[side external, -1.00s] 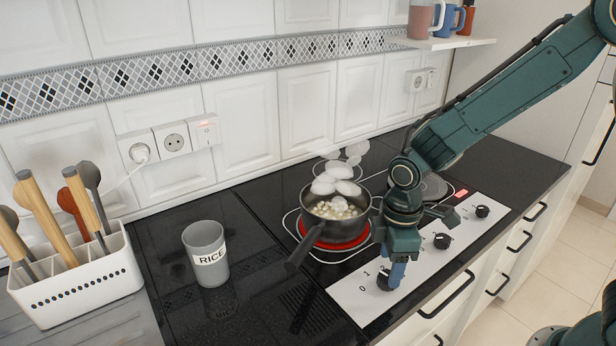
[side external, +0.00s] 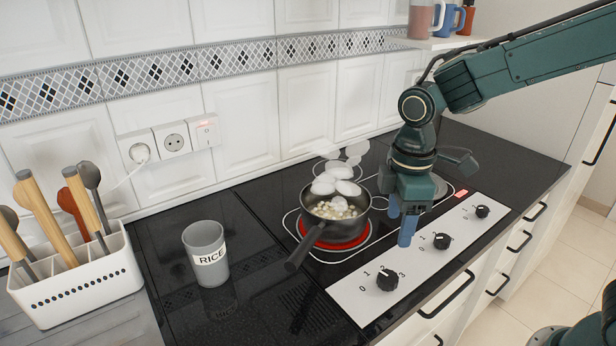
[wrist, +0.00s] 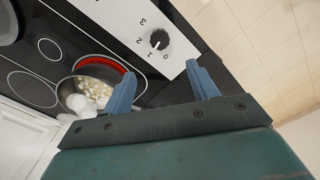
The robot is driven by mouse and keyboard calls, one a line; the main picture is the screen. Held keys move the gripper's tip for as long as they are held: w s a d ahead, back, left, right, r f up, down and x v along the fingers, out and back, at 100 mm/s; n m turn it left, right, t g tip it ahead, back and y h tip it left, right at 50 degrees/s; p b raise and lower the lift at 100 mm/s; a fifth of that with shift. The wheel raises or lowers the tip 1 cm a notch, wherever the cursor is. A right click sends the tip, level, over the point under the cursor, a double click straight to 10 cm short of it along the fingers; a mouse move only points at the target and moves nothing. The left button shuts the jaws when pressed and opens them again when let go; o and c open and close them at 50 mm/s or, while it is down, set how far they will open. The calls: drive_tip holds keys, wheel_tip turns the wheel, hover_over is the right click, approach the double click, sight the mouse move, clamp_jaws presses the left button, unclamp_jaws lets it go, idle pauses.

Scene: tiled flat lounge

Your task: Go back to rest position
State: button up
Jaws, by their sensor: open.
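My gripper (side external: 400,226) is open and empty. It hangs pointing down above the right side of the stove, apart from the knobs. In the wrist view my gripper (wrist: 165,90) shows two blue fingers spread wide with nothing between them. The nearest knob (side external: 387,279) on the white control panel (side external: 416,262) is clear of the fingers; this knob also shows in the wrist view (wrist: 159,40). A dark pot (side external: 322,232) with pale chunks in it sits on a glowing red burner (side external: 336,244), left of my gripper, with white steam puffs above it.
A grey cup labelled RICE (side external: 206,255) stands on the counter at left. A white utensil holder (side external: 80,280) is at far left. The pot's handle (side external: 300,250) points to the front left. A shelf (side external: 440,43) with mugs hangs at upper right.

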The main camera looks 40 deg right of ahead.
drive_tip(key=s+d+r+m+t, duration=0.2)
drive_tip(key=s+d+r+m, duration=0.2)
drive_tip(key=s, duration=0.4)
drive_tip(key=s+d+r+m+t, duration=0.3)
drive_tip(key=s+d+r+m, duration=0.1)
drive_tip(key=s+m, duration=0.3)
drive_tip(key=shift+s+r+t, duration=0.3)
drive_tip(key=shift+s+r, duration=0.1)
drive_tip(key=shift+r, duration=0.45)
